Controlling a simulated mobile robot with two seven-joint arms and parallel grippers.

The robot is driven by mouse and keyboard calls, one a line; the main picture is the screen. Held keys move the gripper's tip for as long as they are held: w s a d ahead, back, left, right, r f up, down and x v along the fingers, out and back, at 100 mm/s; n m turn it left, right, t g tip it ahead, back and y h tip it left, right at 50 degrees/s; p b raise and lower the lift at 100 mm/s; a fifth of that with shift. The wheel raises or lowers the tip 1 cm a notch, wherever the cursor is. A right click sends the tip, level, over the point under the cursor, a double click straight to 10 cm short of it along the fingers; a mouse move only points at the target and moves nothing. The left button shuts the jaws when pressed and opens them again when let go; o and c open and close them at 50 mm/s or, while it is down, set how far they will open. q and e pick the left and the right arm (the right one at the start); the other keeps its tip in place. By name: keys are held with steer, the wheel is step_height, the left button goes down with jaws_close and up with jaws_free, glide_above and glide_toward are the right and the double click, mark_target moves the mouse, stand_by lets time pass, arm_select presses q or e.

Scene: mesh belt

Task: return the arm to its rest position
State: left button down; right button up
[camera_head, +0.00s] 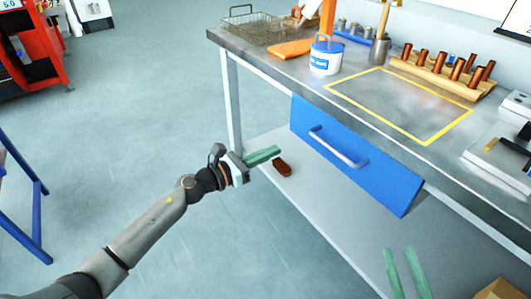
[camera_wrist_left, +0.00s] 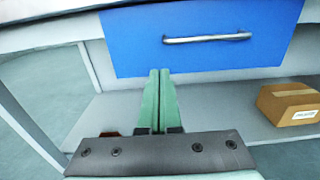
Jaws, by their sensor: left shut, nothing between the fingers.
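My left arm comes in from the left in the head view. Its gripper (camera_head: 278,150) has green fingers and hangs in front of the workbench, left of the blue drawer (camera_head: 352,155). In the left wrist view the two green fingers (camera_wrist_left: 160,72) lie side by side, shut with nothing between them, below the drawer's handle. My right gripper (camera_head: 399,250) shows only its two green fingers at the lower right of the head view. They stand apart with nothing visible between them. The right arm behind them is out of frame.
The workbench (camera_head: 300,75) carries a wire basket (camera_head: 250,27), a white-and-blue tub (camera_head: 325,56) and a rack of copper-coloured cylinders (camera_head: 440,75). A brown object (camera_head: 282,167) and a cardboard box (camera_wrist_left: 290,102) are on the lower shelf. The floor at left is mostly open.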

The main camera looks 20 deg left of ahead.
arm_select(q)
steer(key=shift+s+a, duration=0.3)
steer(key=shift+s, duration=0.15)
arm_select(e)
steer(key=shift+f, duration=0.1)
